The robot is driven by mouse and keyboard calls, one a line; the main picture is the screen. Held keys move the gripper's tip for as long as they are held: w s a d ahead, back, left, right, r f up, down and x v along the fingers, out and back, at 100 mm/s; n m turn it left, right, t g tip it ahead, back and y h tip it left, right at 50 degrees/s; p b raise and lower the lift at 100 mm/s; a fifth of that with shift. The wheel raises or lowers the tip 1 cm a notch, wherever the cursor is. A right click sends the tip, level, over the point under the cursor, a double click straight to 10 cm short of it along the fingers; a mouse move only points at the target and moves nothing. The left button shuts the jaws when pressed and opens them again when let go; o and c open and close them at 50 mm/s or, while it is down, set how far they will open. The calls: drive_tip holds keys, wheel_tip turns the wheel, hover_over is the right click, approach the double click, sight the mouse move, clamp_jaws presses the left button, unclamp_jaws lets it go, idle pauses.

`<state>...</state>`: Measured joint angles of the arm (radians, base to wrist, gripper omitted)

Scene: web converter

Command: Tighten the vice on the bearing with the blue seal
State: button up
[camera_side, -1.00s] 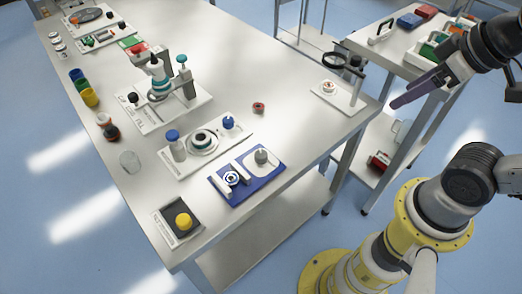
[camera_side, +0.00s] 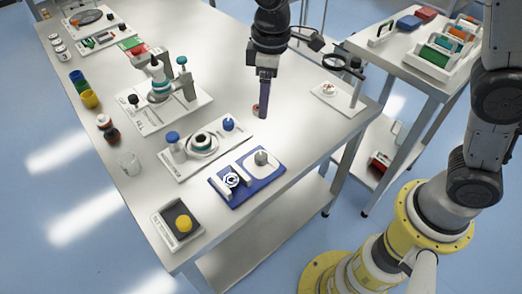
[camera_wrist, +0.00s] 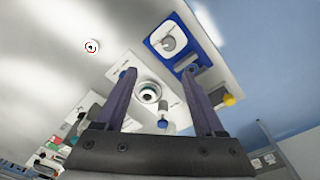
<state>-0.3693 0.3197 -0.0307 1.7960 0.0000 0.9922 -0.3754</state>
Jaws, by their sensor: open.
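The vice is a blue base plate (camera_side: 244,196) on the bench, with pale jaws at its left part. A small bearing (camera_side: 232,181) with a dark centre and a blue and white ring sits between the jaws. A grey knob (camera_side: 261,158) stands on the white pad at the plate's right part. In the wrist view the blue plate (camera_wrist: 198,50) and grey knob (camera_wrist: 168,43) show at upper right; the bearing is not clear there. My gripper (camera_side: 263,114) points down over the bench, behind the vice and apart from it. Its fingers (camera_wrist: 159,72) are spread and empty.
A red-ringed bearing (camera_side: 256,109) lies beside my fingers; it also shows in the wrist view (camera_wrist: 92,47). A yellow knob box (camera_side: 183,223) is in front. A magnifier stand (camera_side: 355,95) is at right.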

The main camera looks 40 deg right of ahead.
sight(261, 155)
drive_tip(key=shift+g, duration=0.4)
drive_tip(key=f, duration=0.5)
drive_tip(key=a+f, duration=0.1)
drive_tip(key=f, duration=1)
drive_tip(key=shift+s+a+f, duration=0.3)
drive_tip(key=shift+a, duration=0.05)
clamp_jaws()
